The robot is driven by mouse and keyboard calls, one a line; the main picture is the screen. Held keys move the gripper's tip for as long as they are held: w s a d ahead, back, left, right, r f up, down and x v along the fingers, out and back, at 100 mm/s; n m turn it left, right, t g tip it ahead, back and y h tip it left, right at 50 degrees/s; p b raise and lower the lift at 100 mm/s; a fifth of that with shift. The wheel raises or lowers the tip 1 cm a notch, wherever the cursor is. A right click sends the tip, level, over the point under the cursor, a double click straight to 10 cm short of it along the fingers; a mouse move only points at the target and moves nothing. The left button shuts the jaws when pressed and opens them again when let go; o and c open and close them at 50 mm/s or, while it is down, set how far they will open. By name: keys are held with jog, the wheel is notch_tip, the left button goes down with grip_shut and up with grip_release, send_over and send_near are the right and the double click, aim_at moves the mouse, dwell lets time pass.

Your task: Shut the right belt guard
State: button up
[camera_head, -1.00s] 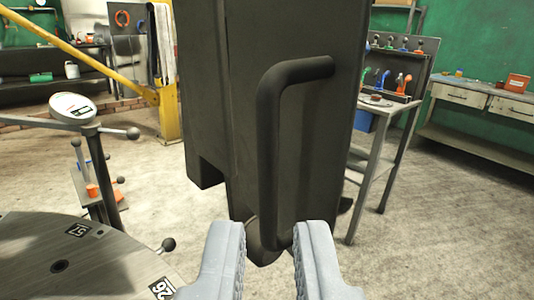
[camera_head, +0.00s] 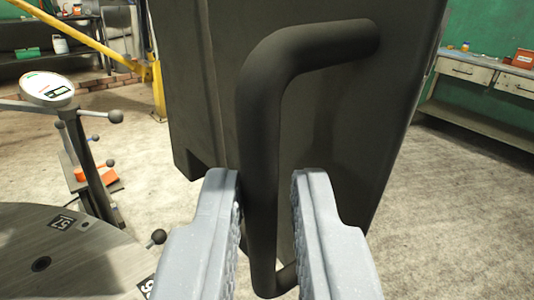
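The belt guard (camera_head: 345,150) is a tall dark grey panel that fills the middle of the view. Its black bar handle (camera_head: 262,130) bends out from the panel at the top and runs down to a lower end near the bottom of the picture. My gripper (camera_head: 268,190) is open, with one grey finger on each side of the handle's upright bar. A narrow gap shows between the bar and the right finger; the left finger is very close to the bar, and I cannot tell whether it touches.
A round metal table (camera_head: 70,260) with number labels is at the lower left. Beside it stands a post with a white dial (camera_head: 47,88) and ball-ended levers. A yellow arm (camera_head: 75,40) is behind. A workbench (camera_head: 480,85) stands at the right, with clear floor before it.

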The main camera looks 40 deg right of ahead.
jog(key=shift+w+d+r+p, duration=0.2)
jog(key=shift+w+d+p, duration=0.35)
jog(key=shift+p, duration=1.1)
jog(key=shift+w+d+f+p, duration=0.15)
jog(key=shift+w+f+p, duration=0.2)
jog(key=shift+p, duration=0.45)
grip_shut()
jog(key=shift+d+r, duration=0.1)
jog(key=shift+d, duration=0.05)
jog(key=shift+a, duration=0.2)
